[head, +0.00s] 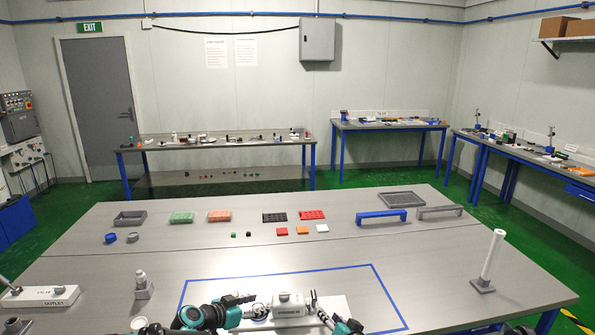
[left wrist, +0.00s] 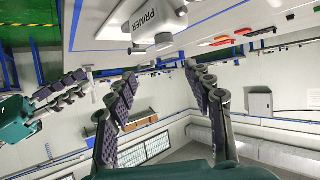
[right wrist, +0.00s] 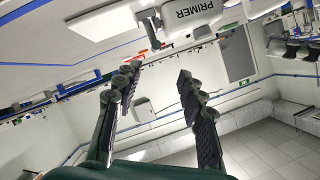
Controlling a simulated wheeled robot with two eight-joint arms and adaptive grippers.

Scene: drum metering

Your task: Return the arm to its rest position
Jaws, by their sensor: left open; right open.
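A white and grey device marked PRIMER (head: 290,304) sits on a white base plate (head: 338,306) inside a blue tape rectangle at the table's front. The device also shows in the left wrist view (left wrist: 156,22) and the right wrist view (right wrist: 190,14). My left gripper (head: 253,305) is at the device's left side, open, with its fingers apart and empty in the left wrist view (left wrist: 160,69). My right gripper (head: 317,304) is at its right side, also open and empty in the right wrist view (right wrist: 158,71). Neither gripper visibly holds the device.
A white post (head: 492,255) stands at right. A small grey fitting (head: 143,288) and a labelled white block (head: 40,296) are at left. Trays, coloured blocks and a blue handle (head: 381,217) line the table's back half. The strip behind the tape is mostly clear.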

